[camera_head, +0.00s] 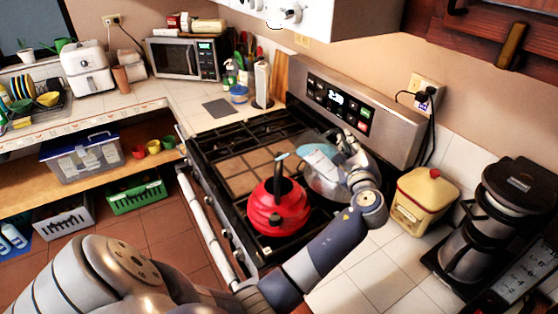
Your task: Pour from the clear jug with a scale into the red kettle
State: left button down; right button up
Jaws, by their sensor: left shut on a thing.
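The red kettle (278,209) stands upright on the front right of the stove, its dark handle raised above it. The clear jug (322,176) is just behind and to the right of the kettle, over the stove. It looks tilted towards the kettle; its scale cannot be made out. My left gripper (342,150) is shut on the jug from the right side, and the fingers partly hide it. A small light blue patch (283,156) shows by the top of the kettle handle; I cannot tell what it is. My right gripper is not in view.
The stove's back panel (340,103) rises behind the jug. A cream canister with a red knob (426,199) and a dark coffee maker (480,230) stand on the right counter. The tiled counter (345,272) before them is clear. A microwave (184,58) stands far left.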

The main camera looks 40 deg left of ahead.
aim_at(343, 134)
pick_arm(q)
jog(key=shift+s+a+r+n+b, duration=0.25)
jog(key=shift+r+n, duration=0.3)
jog(key=shift+r, duration=0.2)
jog(key=shift+s+a+r+n+b, duration=0.1)
jog(key=shift+s+a+r+n, duration=0.1)
jog(key=shift+r+n, duration=0.4)
jog(key=shift+s+a+r+n+b, duration=0.25)
jog(key=shift+r+n, duration=0.2)
jog(key=shift+r, duration=0.4)
dwell(2.3)
jog(key=shift+w, duration=0.1)
